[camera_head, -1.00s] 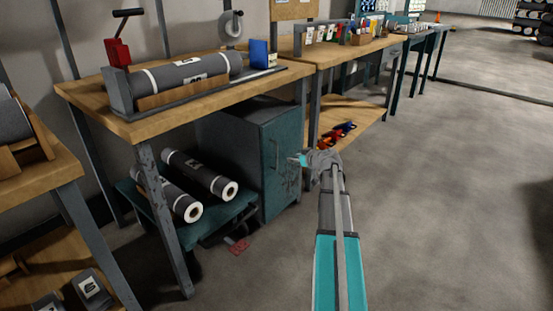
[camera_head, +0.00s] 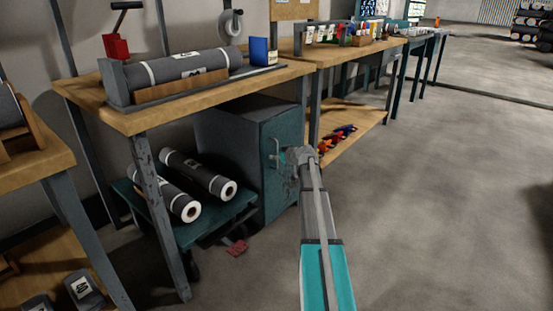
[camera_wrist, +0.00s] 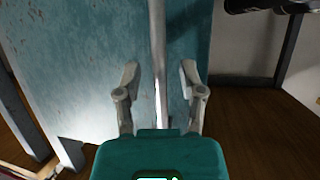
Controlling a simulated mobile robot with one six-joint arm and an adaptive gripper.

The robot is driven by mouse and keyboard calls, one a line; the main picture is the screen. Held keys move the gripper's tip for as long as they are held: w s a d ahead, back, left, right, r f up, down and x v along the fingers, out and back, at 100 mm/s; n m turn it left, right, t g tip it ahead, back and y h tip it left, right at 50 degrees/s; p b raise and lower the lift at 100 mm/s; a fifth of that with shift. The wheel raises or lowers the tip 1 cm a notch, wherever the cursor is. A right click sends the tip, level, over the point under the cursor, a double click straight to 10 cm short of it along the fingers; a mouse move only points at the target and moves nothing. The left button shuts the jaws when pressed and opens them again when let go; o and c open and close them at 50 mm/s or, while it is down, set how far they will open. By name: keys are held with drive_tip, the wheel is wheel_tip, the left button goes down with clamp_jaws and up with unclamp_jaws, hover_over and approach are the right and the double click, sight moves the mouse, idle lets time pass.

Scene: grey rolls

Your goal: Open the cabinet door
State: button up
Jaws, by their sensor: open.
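The cabinet (camera_head: 245,150) stands on the floor under the workbench, with a dark grey side and top. Its teal door (camera_head: 283,170) faces right and looks shut. A slim vertical handle (camera_head: 277,148) is on the door. My gripper (camera_head: 284,156) is in front of the door at the handle. In the wrist view, my gripper (camera_wrist: 160,78) has its two fingers apart, one on each side of the pale handle bar (camera_wrist: 158,50). The worn teal door (camera_wrist: 95,60) fills the view behind. I cannot tell whether either finger touches the bar.
A teal cart (camera_head: 215,222) with two dark rolls (camera_head: 200,175) stands left of the cabinet. The wooden workbench (camera_head: 215,88) is above, with a leg (camera_head: 160,215) in front. A low shelf (camera_head: 350,125) lies to the right. Open grey floor (camera_head: 440,200) is at right.

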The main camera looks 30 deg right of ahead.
idle(0.3)
clamp_jaws()
drive_tip(key=shift+a, duration=0.15)
idle(0.4)
